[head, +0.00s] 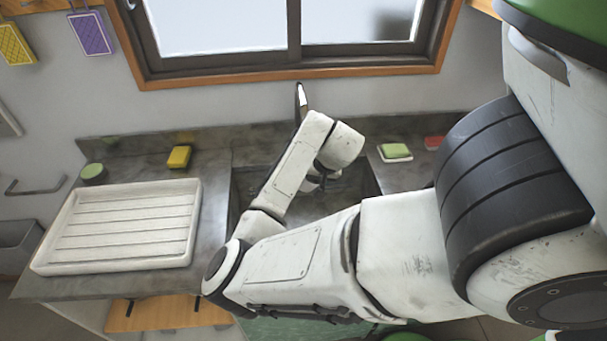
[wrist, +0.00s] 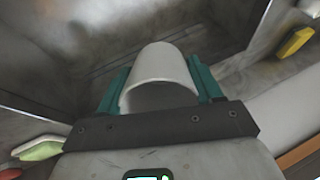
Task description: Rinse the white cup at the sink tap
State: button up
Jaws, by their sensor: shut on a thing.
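A white cup (wrist: 160,66) shows in the wrist view, held on its side between the two teal fingers of my gripper (wrist: 160,88). The fingers press on the cup from both sides, and its open rim faces the wrist camera. The dark sink basin (wrist: 95,45) lies beyond the cup in the wrist view. In the head view the sink (head: 247,183) is largely covered by my arm. The cup and my fingers are hidden there.
A white ribbed drying tray (head: 120,262) sits on the counter left of the sink. A yellow sponge (head: 179,157) and a green round item (head: 93,172) lie behind it. A window stands behind.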

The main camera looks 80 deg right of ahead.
jog(key=shift+s+a, duration=0.9)
jog(key=shift+s, duration=0.25)
jog(key=shift+s+a, duration=0.9)
jog(key=shift+s, duration=0.25)
jog(key=shift+r+p, duration=0.1)
jog(key=shift+p, duration=0.2)
jog(key=s+a+r+p, duration=0.1)
jog(key=s+a+r, duration=0.2)
jog(key=s+r, duration=0.1)
jog(key=shift+f, duration=0.1)
dwell(0.7)
